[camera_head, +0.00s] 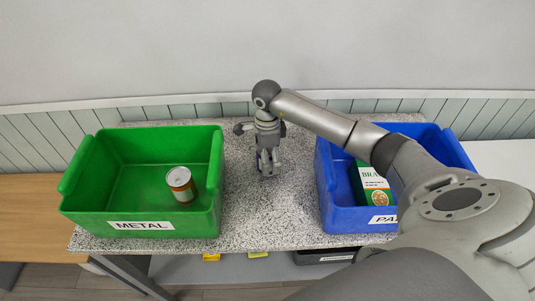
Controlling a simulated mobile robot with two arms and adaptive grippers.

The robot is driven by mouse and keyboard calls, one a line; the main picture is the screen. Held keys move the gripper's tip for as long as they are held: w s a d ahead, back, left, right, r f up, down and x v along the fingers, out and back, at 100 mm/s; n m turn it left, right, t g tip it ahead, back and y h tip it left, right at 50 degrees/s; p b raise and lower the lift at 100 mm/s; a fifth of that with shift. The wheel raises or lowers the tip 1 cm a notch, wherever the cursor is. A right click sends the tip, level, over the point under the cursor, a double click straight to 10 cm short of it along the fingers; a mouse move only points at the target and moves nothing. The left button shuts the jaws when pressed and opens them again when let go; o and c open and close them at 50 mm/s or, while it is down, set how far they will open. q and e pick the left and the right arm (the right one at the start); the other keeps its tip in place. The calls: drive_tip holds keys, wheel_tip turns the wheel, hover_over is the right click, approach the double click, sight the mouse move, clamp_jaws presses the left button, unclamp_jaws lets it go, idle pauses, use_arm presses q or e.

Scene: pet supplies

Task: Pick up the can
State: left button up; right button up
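The can (182,186), with a silver top and an orange-brown and white label, stands upright inside the green bin (140,223) labelled METAL, near its right side. My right arm comes in from the right, and my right gripper (268,170) points down over the speckled counter, between the two bins. It is to the right of the can and apart from it, outside the green bin. Its fingers are small here, and I cannot tell whether they are open or shut. My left gripper is not in view.
A blue bin (340,219) on the right holds a green and white box (373,185); my arm partly covers both the bin and its label. The speckled counter (265,220) is clear between the bins. A wall stands behind. Dark and yellow items lie on a shelf below.

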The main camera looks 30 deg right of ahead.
drive_tip(key=shift+f, duration=0.1)
drive_tip(key=shift+c, duration=0.5)
drive_tip(key=c, duration=1)
